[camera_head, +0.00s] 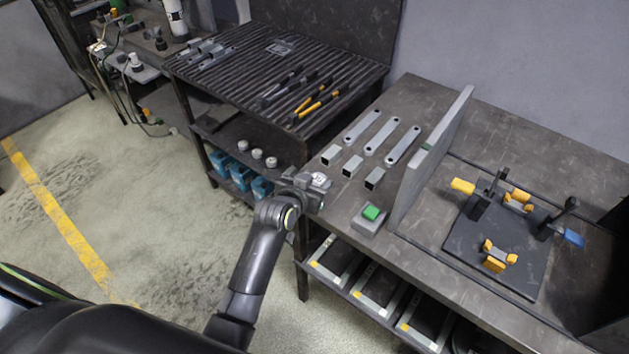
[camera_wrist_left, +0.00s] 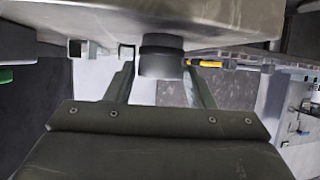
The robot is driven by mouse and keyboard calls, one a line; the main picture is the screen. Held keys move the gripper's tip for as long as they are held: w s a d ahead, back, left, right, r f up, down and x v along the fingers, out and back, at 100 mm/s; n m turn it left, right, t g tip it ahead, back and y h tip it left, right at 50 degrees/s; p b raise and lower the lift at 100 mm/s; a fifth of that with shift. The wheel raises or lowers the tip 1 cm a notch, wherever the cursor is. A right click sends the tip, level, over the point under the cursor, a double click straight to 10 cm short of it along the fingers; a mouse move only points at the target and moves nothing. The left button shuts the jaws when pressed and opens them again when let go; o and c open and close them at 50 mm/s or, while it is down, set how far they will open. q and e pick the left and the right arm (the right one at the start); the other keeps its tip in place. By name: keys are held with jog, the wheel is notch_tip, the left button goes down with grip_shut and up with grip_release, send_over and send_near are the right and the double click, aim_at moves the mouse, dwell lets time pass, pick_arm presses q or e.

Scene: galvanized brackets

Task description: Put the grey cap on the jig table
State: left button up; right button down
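My left gripper (camera_head: 316,186) is at the near left corner of the jig table (camera_head: 450,245). A light grey cap (camera_head: 320,180) shows at its fingertips. In the left wrist view the fingers (camera_wrist_left: 160,78) stand on either side of a short dark grey cylinder (camera_wrist_left: 160,60), which looks like the held cap. The upper part of this cylinder meets a large pale surface that I cannot identify. Several small grey caps (camera_head: 257,153) stand on the shelf under the slatted table. My right gripper is not in view.
A thin grey upright panel (camera_head: 432,160) divides the jig table. Left of it are links (camera_head: 382,136), square tubes (camera_head: 352,166) and a green button box (camera_head: 369,220). Right of it is a black clamp jig (camera_head: 500,243). The slatted table (camera_head: 270,65) holds tools. Bare tabletop shows near the front edge.

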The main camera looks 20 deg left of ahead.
pick_arm(q)
jog(key=shift+o, duration=1.2)
jog(key=shift+r, duration=0.15)
jog(key=v, duration=1.2)
jog(key=shift+b, duration=0.3)
